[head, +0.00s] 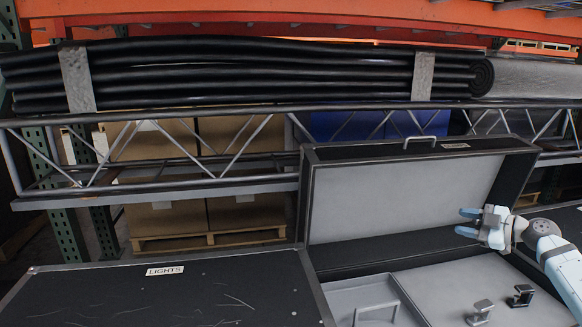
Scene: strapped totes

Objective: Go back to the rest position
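My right gripper (469,222) is in the head view at the right, its arm coming in from the right edge. Its two blue-tipped fingers point left and stand apart, with nothing between them. It hovers over the open case (312,215), in front of the raised lid's grey inner face. My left gripper is not in the head view.
A closed black case labelled LIGHTS (110,295) stands at the left. Behind are a metal truss (240,187), bundled black rolls (250,75) and boxes on a pallet (165,220).

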